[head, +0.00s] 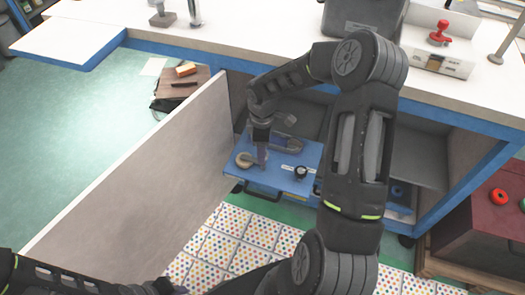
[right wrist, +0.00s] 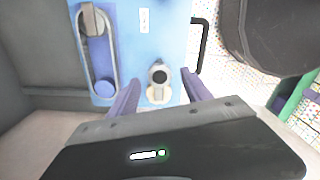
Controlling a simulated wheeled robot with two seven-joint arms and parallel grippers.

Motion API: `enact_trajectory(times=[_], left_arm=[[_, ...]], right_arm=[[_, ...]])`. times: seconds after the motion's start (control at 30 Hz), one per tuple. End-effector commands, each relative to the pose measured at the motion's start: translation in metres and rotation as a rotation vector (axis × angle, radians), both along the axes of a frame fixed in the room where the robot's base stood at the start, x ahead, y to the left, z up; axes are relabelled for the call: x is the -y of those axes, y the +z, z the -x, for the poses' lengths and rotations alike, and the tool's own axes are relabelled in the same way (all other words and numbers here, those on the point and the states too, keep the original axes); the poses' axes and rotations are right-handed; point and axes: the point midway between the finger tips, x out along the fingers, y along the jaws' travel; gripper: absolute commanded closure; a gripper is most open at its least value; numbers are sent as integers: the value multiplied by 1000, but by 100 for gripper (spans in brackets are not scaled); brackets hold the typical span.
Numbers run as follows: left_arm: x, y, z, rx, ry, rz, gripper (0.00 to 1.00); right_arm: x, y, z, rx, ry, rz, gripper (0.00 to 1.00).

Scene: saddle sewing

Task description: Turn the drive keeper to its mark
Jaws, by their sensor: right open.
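A blue panel (head: 275,179) lies in the bay under the bench and also shows in the right wrist view (right wrist: 172,25). On it a short grey keeper (right wrist: 158,74) with a dark round end stands over a pale tan round base (right wrist: 158,94); the tan round part (head: 244,160) shows in the head view. My right gripper (head: 262,161) is over the panel, its purple fingers (right wrist: 159,97) apart on either side of the keeper, with gaps showing. I cannot make out a mark. My left gripper (head: 168,287) is at the bottom edge, its jaws unclear.
A slot with a grey lever (right wrist: 95,22) and a blue knob (right wrist: 104,91) lies beside the keeper. A pale partition (head: 150,175) stands left; the white bench top (head: 240,35) is above.

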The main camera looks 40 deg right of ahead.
Motion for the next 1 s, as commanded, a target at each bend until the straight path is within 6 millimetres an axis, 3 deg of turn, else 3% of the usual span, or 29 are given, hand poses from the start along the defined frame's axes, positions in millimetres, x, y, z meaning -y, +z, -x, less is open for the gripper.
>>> enact_trajectory(times=[0.13,0.43,1.0], left_arm=[[0,-2,0,0,0,0,79],[0,-2,0,0,0,0,79],[0,-2,0,0,0,0,79]], right_arm=[[0,-13,0,-1,-1,1,43],[0,-14,0,1,-1,1,44],[0,-14,0,1,-1,1,90]])
